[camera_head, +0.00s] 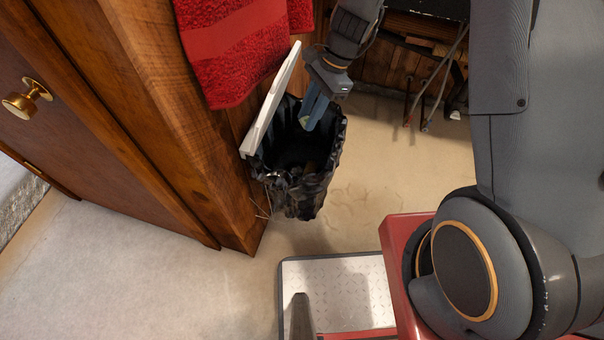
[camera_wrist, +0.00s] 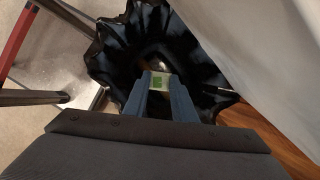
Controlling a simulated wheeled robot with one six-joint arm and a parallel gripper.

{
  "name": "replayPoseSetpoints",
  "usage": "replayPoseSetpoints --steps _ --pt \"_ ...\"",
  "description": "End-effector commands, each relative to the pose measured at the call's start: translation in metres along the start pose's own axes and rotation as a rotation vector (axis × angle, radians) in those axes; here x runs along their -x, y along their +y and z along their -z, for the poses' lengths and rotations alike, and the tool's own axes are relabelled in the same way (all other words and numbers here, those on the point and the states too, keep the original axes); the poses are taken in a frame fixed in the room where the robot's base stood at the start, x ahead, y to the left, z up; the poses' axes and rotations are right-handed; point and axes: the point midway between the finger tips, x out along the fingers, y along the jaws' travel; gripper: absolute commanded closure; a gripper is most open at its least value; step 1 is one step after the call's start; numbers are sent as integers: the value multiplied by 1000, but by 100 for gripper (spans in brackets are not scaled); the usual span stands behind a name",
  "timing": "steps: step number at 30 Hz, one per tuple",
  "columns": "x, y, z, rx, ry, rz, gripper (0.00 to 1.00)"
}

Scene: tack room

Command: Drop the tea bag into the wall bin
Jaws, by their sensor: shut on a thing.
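The wall bin (camera_head: 318,185) is lined with a black bag and hangs at the wooden cabinet's side, with its white lid (camera_head: 270,100) tilted up open. In the wrist view the bin's black liner (camera_wrist: 118,55) spreads around my fingertips. My gripper (camera_head: 309,122) points down into the bin's mouth. Its blue fingers are shut on the tea bag (camera_wrist: 160,83), which shows as a small pale piece with a green mark between the fingertips in the wrist view. In the head view the tea bag is mostly hidden by the fingers.
A red towel (camera_head: 235,50) hangs above the lid. A wooden cabinet (camera_head: 190,110) with a brass knob (camera_head: 27,98) stands at left. Thin metal rods (camera_head: 432,85) stand at right of the bin. Pale floor (camera_head: 150,270) is clear in front.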

Motion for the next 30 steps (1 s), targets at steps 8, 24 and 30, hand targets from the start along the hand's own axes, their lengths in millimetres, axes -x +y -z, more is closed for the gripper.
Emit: replayPoseSetpoints --steps 8,24,30 --pt "-20 -1 8 1 1 1 96" --pt "-19 0 8 2 1 0 54" --pt "-16 0 8 2 0 1 54"
